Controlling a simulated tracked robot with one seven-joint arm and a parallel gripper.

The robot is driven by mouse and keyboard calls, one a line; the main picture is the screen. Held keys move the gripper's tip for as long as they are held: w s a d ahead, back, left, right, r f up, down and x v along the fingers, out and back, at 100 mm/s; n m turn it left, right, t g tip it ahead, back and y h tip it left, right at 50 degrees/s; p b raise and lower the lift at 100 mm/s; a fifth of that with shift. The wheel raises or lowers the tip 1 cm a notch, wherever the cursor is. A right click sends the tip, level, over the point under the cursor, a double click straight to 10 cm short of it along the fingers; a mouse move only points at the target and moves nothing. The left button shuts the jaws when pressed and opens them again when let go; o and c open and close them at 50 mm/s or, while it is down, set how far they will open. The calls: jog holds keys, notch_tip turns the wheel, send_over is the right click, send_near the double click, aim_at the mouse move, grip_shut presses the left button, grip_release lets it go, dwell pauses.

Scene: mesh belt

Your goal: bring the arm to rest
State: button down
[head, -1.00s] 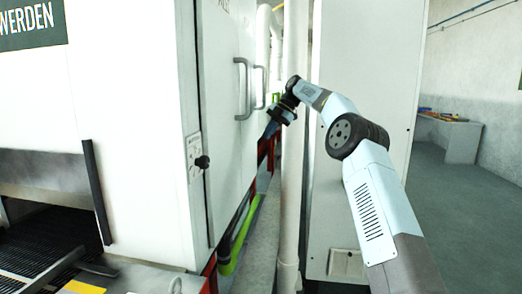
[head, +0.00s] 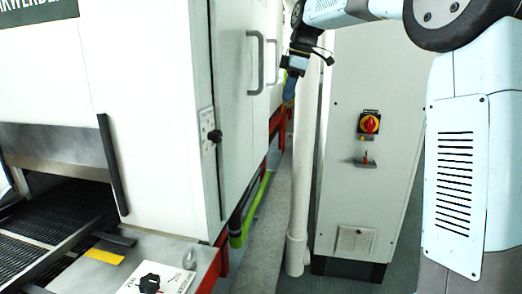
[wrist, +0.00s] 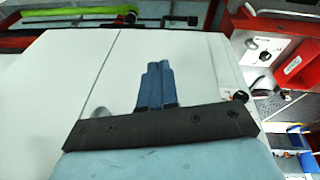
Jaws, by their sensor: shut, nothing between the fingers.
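My gripper (head: 290,88) hangs from my raised arm in the head view, pointing down, in front of the gap between the white machine and the grey cabinet. In the wrist view my gripper (wrist: 158,66) shows two blue fingers side by side, closed together with nothing between them. The white machine's panel lies behind the fingers in that view. I cannot tell the exact distance to it.
The white machine (head: 150,110) with door handles (head: 256,62) stands left, a mesh belt (head: 45,225) at its lower left. A grey cabinet (head: 345,150) with a red-yellow switch (head: 369,123) stands right, beside a white pipe (head: 303,170). A red bin (wrist: 296,64) shows in the wrist view.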

jog(key=s+d+f+m+t+h, duration=0.15)
jog(key=s+d+m, duration=0.35)
jog(key=s, duration=0.6)
jog(key=s+d+f+m+t+h, duration=0.1)
jog(key=s+d+f+m, duration=0.3)
jog(key=s, duration=0.7)
jog(key=s+d+f+m, duration=0.3)
jog(key=s+f+m, duration=0.1)
jog(key=s, duration=0.3)
jog(key=s+d+f+m+t, duration=0.1)
jog(key=s+d+f+m, duration=0.2)
jog(key=s, duration=0.4)
notch_tip(320, 180, down, 2)
jog(key=shift+s+f+m, duration=0.2)
jog(key=shift+m, duration=0.6)
